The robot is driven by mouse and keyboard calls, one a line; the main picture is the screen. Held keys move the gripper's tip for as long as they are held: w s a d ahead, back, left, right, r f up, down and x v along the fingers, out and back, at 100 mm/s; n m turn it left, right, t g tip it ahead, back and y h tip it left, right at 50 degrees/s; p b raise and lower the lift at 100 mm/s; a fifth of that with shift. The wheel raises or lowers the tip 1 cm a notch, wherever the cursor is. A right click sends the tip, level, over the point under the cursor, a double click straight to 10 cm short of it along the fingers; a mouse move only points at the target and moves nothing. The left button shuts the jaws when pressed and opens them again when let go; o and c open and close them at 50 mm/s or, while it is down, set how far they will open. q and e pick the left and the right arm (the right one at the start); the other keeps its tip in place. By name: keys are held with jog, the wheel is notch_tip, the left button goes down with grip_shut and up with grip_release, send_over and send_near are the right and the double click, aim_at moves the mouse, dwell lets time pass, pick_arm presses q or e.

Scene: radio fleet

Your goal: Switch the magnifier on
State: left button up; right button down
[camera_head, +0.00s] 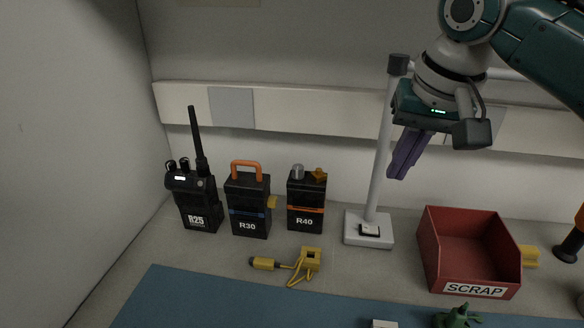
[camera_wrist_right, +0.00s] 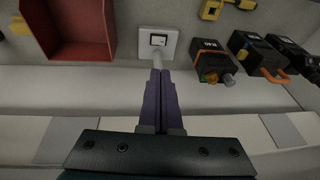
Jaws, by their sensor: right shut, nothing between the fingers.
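The magnifier stand has a pale square base (camera_head: 380,236) on the bench, with a rocker switch (camera_head: 369,230) in a dark frame on top and a grey post (camera_head: 381,160) rising from it. In the right wrist view the switch (camera_wrist_right: 158,40) shows on the base just beyond my fingertips. My right gripper (camera_head: 395,175) has purple fingers that are shut and empty. It hangs above the base, close to the right of the post. The magnifier's head is hidden behind my right arm. My left gripper is not in view.
A red SCRAP bin (camera_head: 475,291) stands right of the base. Radios R25 (camera_head: 198,205), R30 (camera_head: 248,210) and R40 (camera_head: 306,205) stand to the left. A yellow corded device (camera_head: 310,259) lies in front. A blue mat (camera_head: 230,300) covers the near bench.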

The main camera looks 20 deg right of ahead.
aim_at(363, 227)
pick_arm(q)
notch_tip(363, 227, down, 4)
jog(key=b, duration=0.4)
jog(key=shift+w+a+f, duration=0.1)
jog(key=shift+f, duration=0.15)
pick_arm(e)
jog(key=x, duration=0.8)
jog(key=a+x, duration=0.1)
jog(key=x, duration=0.4)
jog(key=shift+s+f, duration=0.1)
jog(key=shift+s, duration=0.1)
pick_arm(q)
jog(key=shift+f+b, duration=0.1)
jog(key=shift+b, duration=0.2)
pick_arm(e)
jog(key=shift+a+f, duration=0.15)
jog(key=shift+f, duration=0.2)
